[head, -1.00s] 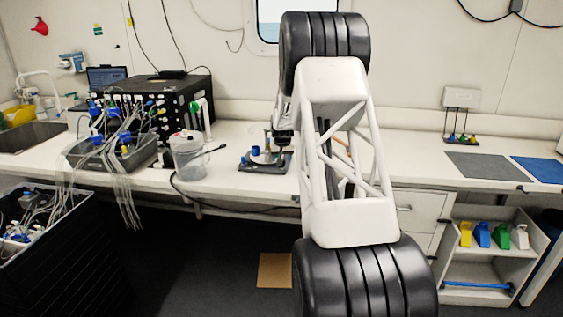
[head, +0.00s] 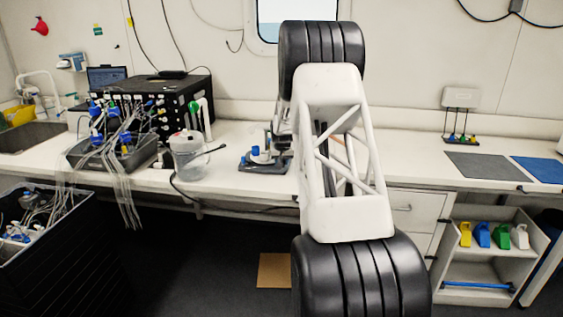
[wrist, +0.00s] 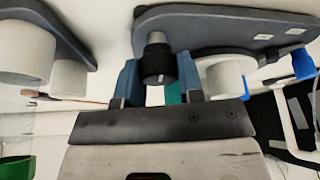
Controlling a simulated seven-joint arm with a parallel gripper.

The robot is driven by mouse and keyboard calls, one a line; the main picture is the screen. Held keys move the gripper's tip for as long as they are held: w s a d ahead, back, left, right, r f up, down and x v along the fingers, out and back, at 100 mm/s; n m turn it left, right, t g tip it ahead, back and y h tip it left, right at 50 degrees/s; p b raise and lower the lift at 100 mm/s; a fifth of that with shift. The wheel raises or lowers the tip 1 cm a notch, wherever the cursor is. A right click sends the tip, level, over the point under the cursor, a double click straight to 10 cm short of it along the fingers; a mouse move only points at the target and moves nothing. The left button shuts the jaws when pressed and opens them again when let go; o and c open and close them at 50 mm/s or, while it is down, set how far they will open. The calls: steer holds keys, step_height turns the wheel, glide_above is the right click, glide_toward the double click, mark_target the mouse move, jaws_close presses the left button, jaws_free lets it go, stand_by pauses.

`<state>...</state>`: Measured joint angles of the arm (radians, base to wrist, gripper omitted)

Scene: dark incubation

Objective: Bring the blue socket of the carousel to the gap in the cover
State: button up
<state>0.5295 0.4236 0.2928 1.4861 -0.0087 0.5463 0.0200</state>
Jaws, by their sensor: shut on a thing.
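The carousel device stands on the bench, its dark base plate (head: 258,168) bearing a pale round part (head: 262,157) and a blue part (head: 255,150). The wrist view shows the base plate (wrist: 220,30) at a steep angle, with the white round part (wrist: 222,76) beside a black knob (wrist: 158,66) on a grey post. My gripper (wrist: 157,78) has its blue fingers on either side of the knob and is shut on it. A green patch (wrist: 173,93) shows behind the right finger, and a blue part (wrist: 303,63) at the right. I cannot make out the cover's gap.
A clear lidded jar (head: 188,158) stands left of the device, with a dark cable near it. A tray of tubes (head: 115,150) is farther left. Grey (head: 484,165) and blue (head: 540,168) mats lie at the right. My arm hides part of the bench.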

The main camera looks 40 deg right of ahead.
steer(key=shift+n, duration=0.5)
steer(key=n+y, duration=0.1)
steer(key=n, duration=0.1)
steer(key=n+y, duration=0.1)
steer(key=n, duration=0.2)
steer(key=shift+t, duration=0.3)
steer(key=shift+a+n+g+y, duration=0.15)
steer(key=shift+n+y, duration=0.45)
steer(key=shift+n, duration=0.85)
steer(key=shift+n+g+y, duration=0.25)
steer(key=shift+n+y, duration=0.35)
steer(key=shift+n, duration=0.85)
steer(key=o, duration=0.9)
steer(key=shift+r, duration=0.15)
steer(key=shift+v, duration=3.75)
